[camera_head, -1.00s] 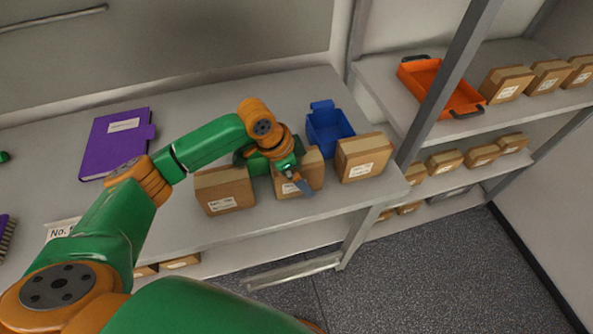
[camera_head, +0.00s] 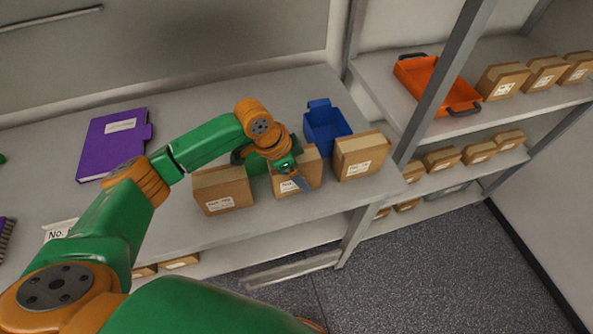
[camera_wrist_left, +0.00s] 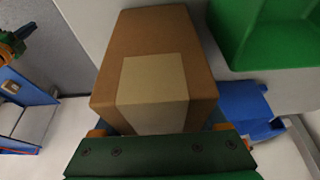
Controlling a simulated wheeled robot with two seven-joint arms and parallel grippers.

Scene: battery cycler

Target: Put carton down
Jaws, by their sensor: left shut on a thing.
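My left gripper (camera_head: 294,178) is shut on a brown carton (camera_head: 309,166) with a white label. The carton is at the bench top, in a row between two similar cartons; whether its underside touches the surface I cannot tell. In the left wrist view the carton (camera_wrist_left: 152,50) fills the middle, with a paler patch on its face, in front of the dark green gripper body. The fingers are mostly hidden by the carton there. The left carton (camera_head: 223,190) and right carton (camera_head: 360,155) stand on the bench (camera_head: 190,232). My right gripper is not in view.
A blue bin (camera_head: 326,127) stands behind the cartons. A purple binder (camera_head: 113,143) lies at the left of the bench. A shelf rack at the right holds an orange tray (camera_head: 438,84) and several cartons (camera_head: 503,82). Bare bench lies left of the row.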

